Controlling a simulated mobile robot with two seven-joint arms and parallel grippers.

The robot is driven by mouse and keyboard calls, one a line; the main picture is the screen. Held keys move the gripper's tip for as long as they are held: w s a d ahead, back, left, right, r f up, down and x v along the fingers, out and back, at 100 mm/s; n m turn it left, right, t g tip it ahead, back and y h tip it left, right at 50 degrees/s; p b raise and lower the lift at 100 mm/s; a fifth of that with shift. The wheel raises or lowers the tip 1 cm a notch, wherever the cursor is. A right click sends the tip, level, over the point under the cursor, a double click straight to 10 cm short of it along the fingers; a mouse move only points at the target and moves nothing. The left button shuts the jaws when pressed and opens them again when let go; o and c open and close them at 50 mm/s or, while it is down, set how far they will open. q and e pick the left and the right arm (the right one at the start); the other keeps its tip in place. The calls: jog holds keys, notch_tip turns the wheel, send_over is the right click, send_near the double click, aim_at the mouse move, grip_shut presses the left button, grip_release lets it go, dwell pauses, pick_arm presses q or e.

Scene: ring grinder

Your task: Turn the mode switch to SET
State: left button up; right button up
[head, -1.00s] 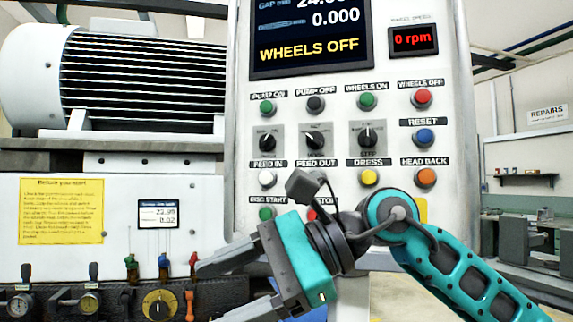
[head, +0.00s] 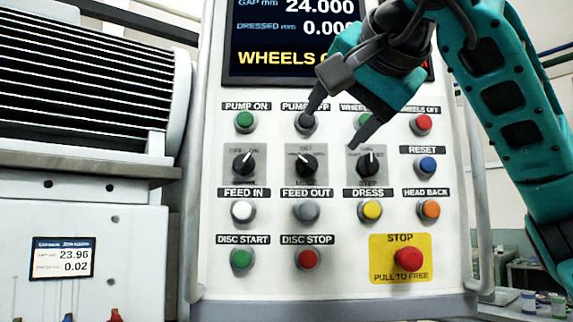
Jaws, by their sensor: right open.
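The control panel (head: 210,218) faces me with three black rotary knobs in a row. The middle knob (head: 306,164) looks like the mode switch; its white pointer is turned to the upper left, and its small lettering is too blurred to read surely. My right gripper (head: 332,129) reaches down from the upper right, in front of the panel. Its two dark fingers are spread apart and empty. One fingertip shows near the PUMP OFF button, the other just above the right knob. The middle knob shows below and between the fingertips. My left gripper is out of view.
The left knob (head: 244,163) and right knob (head: 367,162) flank the middle one. Several push buttons surround them, including the red STOP button (head: 408,257) at lower right. My right arm hides part of the display (head: 280,40). A ribbed motor (head: 80,85) stands left.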

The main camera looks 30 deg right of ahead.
aim_at(308, 164)
jog(key=x, duration=1.2)
jog(key=shift+w+d, duration=0.25)
jog(key=shift+d, duration=0.15)
jog(key=c, duration=1.1)
